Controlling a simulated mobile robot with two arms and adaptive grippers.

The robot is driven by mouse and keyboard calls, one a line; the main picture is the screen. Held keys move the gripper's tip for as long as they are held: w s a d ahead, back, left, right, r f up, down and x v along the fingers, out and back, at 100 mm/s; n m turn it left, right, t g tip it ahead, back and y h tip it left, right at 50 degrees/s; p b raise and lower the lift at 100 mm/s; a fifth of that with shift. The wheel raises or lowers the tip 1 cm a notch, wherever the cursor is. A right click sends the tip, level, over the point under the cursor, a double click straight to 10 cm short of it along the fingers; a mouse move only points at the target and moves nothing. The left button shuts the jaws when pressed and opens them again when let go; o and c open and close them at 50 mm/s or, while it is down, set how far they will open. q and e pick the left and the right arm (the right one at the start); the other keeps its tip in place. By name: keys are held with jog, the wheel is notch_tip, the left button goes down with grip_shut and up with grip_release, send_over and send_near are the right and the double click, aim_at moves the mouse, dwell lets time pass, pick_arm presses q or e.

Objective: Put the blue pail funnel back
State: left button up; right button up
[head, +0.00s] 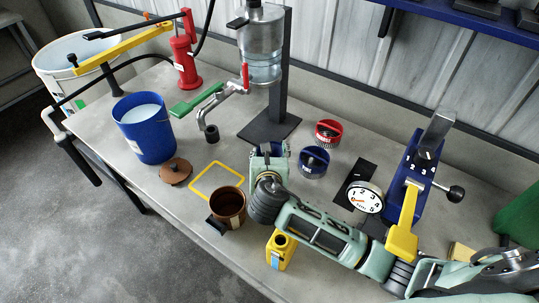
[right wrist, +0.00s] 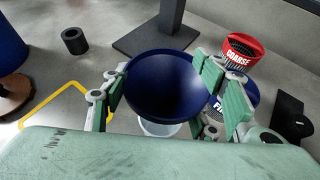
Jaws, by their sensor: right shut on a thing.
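The dark blue funnel (right wrist: 168,85) sits between the green fingers of my right gripper (right wrist: 165,92) in the right wrist view, its wide mouth facing the camera. My right gripper is shut on it. A pale rounded thing (right wrist: 158,129) shows just below the funnel's rim; I cannot tell what it is. In the head view my right gripper (head: 268,155) is over the middle of the table, and the funnel is mostly hidden there. The blue pail (head: 143,143), holding pale liquid, stands upright at the table's left. My left gripper is not in view.
A red coarse sieve (head: 328,132) and a blue fine sieve (head: 313,163) stand right of the gripper. A yellow square outline (head: 197,180), brown pot (head: 228,208), brown lid (head: 175,172) and yellow bottle (head: 281,250) lie nearby. The black column base (head: 268,130) is behind.

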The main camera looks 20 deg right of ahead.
jog(key=shift+f, duration=0.25)
jog(key=shift+f, duration=0.1)
jog(key=shift+f, duration=0.5)
jog(key=o, duration=1)
jog(key=shift+r, duration=0.25)
jog(key=v, duration=1.2)
jog(key=shift+r+b, duration=0.3)
jog(key=shift+r, duration=0.1)
